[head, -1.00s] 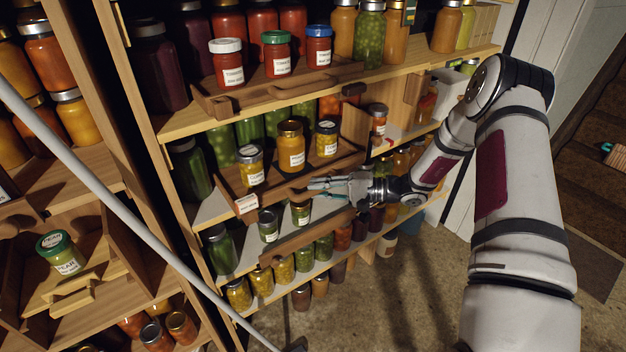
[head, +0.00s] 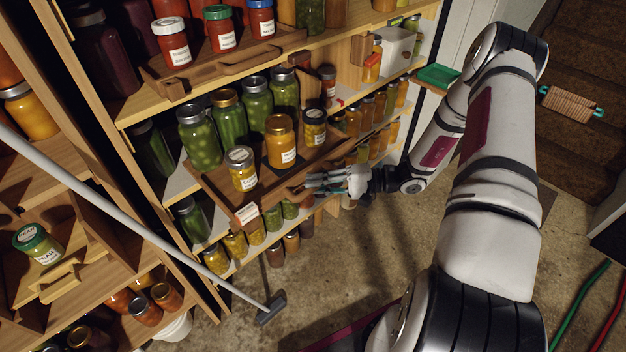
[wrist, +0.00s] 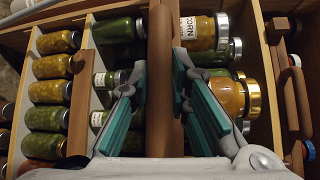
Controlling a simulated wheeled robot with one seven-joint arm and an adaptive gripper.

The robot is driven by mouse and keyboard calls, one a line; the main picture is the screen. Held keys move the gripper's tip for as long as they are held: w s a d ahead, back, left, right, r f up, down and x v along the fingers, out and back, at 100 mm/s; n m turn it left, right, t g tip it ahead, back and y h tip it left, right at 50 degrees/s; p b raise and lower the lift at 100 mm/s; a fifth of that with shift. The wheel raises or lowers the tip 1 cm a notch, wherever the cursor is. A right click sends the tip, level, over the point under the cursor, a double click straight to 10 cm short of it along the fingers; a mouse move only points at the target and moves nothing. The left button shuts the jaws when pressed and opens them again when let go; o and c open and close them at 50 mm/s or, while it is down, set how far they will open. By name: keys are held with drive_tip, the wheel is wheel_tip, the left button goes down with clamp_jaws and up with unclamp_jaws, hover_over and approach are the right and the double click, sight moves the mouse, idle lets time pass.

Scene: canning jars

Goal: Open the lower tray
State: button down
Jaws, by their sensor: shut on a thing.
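The tray (head: 272,196) on the middle shelf, below the tray with red jars, stands pulled out past the shelf edge. It carries yellow corn jars (head: 242,168) in front and tall green jars (head: 230,120) behind. A white label (head: 247,213) is on its front left. My gripper (head: 312,183) is at the tray's front, right of the label. In the wrist view my gripper's teal fingers (wrist: 162,85) lie on both sides of a brown wooden bar (wrist: 160,35) of the tray front, shut on it. The exact contact is partly hidden by the fingers.
The upper tray (head: 225,72) with red jars sits above. Small jars (head: 236,245) stand on the shelf below. A pale pole with a dark head (head: 270,308) crosses the left front. A shelf unit (head: 75,235) stands at left. The concrete floor (head: 350,260) before the tray looks open.

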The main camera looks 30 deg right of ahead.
drive_tip(key=c, duration=1.5)
unclamp_jaws()
drive_tip(key=shift+d, duration=0.15)
drive_tip(key=v, duration=1.2)
